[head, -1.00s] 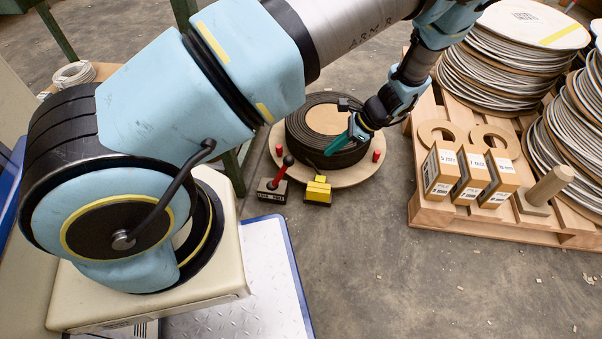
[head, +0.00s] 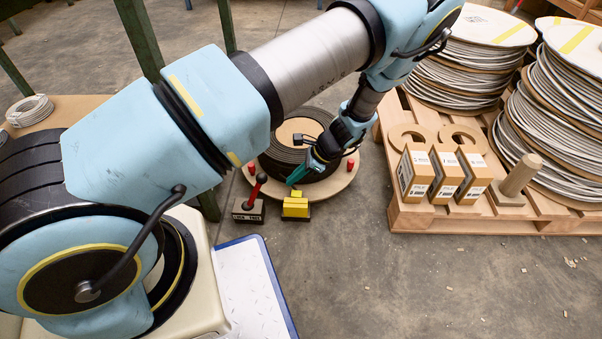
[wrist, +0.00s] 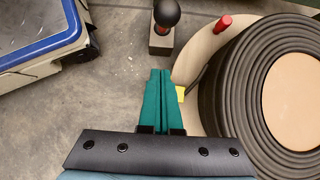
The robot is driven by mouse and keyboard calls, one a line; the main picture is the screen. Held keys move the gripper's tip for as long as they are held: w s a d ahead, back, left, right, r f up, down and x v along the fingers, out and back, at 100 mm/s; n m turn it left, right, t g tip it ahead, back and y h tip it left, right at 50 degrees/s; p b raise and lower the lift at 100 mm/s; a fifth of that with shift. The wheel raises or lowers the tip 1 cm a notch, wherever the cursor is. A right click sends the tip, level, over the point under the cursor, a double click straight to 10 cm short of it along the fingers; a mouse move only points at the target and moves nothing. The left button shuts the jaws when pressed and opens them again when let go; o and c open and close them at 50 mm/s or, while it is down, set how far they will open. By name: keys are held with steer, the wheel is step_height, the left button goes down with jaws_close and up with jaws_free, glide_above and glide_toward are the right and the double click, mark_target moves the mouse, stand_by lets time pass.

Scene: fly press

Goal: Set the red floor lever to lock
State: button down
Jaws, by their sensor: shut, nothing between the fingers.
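The red floor lever (head: 257,190) stands on a small dark base (head: 248,211) with a pale label strip too small to read surely. Its stick leans slightly to the right in the head view. In the wrist view its round knob (wrist: 167,12) looks dark from above, over the grey base (wrist: 160,43) at the top middle. My gripper (head: 292,181) is right of the lever knob in the head view, apart from it. In the wrist view its teal fingers (wrist: 160,72) are together, empty, pointing towards the lever base, with a gap between.
A yellow block (head: 296,206) sits right of the lever, partly hidden under my fingers in the wrist view. Behind is a coiled reel (head: 284,157) on a round board with red pegs (head: 350,165). A pallet (head: 420,218) with boxes stands right.

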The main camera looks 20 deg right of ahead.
steer(key=shift+w+a+f+b, duration=0.15)
steer(key=shift+w+a+b, duration=0.2)
steer(key=shift+a, duration=0.5)
steer(key=shift+w+a+f+b, duration=0.2)
steer(key=shift+w+a, duration=0.25)
steer(key=shift+a, duration=0.4)
steer(key=shift+w+a+f+b, duration=0.1)
steer(key=shift+w+a+b, duration=0.25)
steer(key=shift+a, duration=0.5)
